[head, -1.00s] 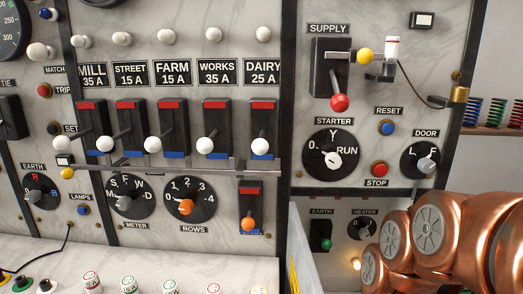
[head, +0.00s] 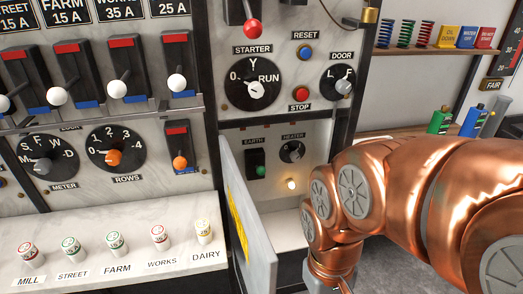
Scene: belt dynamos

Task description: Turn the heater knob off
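The heater knob (head: 292,152) is a small grey knob on a dark round dial, under the HEATER label in the recessed lower compartment. Its markings are too small for me to read its setting surely. A warm lit lamp (head: 291,184) sits below it. My copper arm comes in from the right, with its wrist bent down in front of the compartment's right side. The top of my gripper (head: 334,284) shows at the bottom edge, below the knob and apart from it. Its fingers are cut off by the frame, so their opening is hidden.
The compartment's open door (head: 246,215) sticks out at its left. A white ledge (head: 120,225) with several labelled plugs is at left. Bottles (head: 440,120) stand on a right shelf.

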